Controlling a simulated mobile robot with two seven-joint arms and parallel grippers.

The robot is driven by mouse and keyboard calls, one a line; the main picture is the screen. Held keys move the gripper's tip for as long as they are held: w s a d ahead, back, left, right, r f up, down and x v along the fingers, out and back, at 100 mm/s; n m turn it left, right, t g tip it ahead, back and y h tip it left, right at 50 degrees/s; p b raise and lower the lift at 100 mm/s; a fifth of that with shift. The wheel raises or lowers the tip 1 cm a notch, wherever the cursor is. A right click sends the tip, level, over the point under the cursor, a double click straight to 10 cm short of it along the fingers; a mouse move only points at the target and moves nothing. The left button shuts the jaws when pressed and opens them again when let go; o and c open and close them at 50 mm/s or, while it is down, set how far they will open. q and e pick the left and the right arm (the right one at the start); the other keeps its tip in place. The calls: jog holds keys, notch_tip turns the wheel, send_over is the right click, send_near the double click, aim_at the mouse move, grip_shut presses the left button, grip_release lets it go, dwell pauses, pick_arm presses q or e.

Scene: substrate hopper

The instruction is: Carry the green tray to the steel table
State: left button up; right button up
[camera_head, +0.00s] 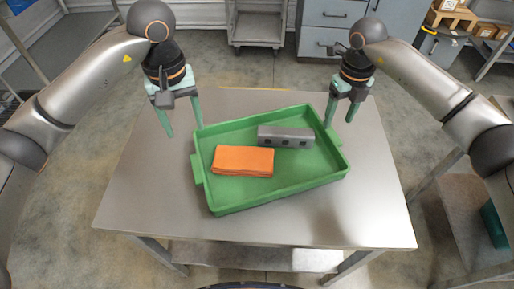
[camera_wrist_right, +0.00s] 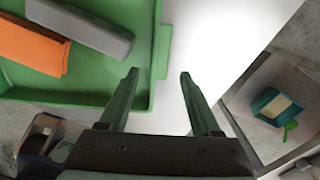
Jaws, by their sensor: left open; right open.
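The green tray (camera_head: 300,176) sits slightly turned on the steel table (camera_head: 150,200). An orange folded cloth-like block (camera_head: 243,161) and a grey block with dark holes (camera_head: 286,137) lie in it. My left gripper (camera_head: 184,133) is open and empty, near the tray's upper left corner. My right gripper (camera_head: 341,112) is open and empty, by the tray's upper right side. In the right wrist view, my open right fingers (camera_wrist_right: 157,76) stand on either side of the space just beside the tray's handle tab (camera_wrist_right: 164,52); I cannot tell whether they touch the tray.
The tabletop is bare around the tray. A grey cart (camera_head: 257,28) and grey drawers (camera_head: 330,14) stand behind. Wooden boxes (camera_head: 452,14) sit at the back right. A lower surface at the right holds a teal item (camera_head: 494,222).

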jog(key=shift+r, duration=2.4)
jog(key=shift+s+f, duration=0.1)
